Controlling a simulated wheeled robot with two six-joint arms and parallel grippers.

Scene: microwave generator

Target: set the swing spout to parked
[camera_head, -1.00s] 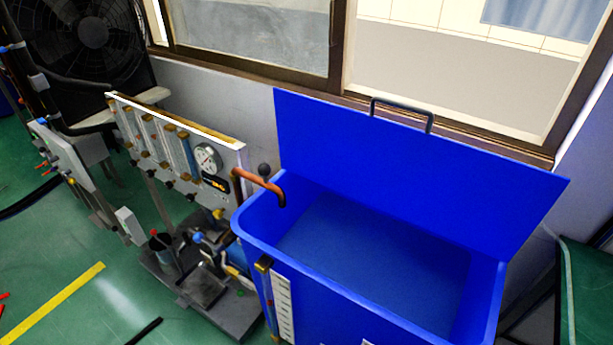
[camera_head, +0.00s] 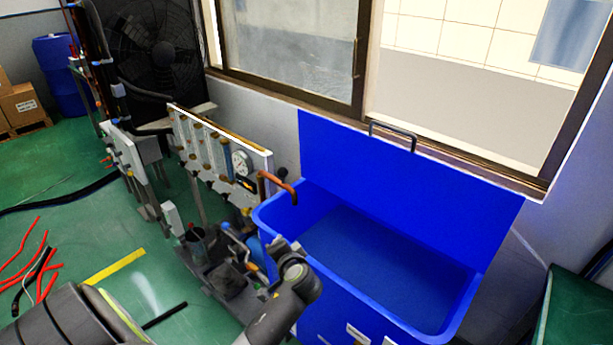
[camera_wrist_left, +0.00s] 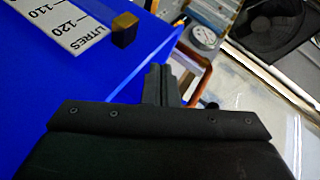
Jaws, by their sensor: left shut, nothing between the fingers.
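The swing spout (camera_head: 278,187) is a bent copper-orange pipe at the left rim of the blue tank (camera_head: 345,301). Its curved end points down over the tank's inside, and a dark round knob (camera_head: 281,171) stands behind it. My left gripper (camera_head: 282,244) is near the tank's front left rim, in front of the spout and apart from it. My right gripper is out of view.
The tank's blue lid (camera_head: 390,180) stands open against the window wall. A panel with a round gauge (camera_head: 242,163) is left of the tank, above a cluttered grey base. A litre scale (camera_wrist_left: 70,22) is on the tank wall. Green floor at the left is partly free, with red hoses.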

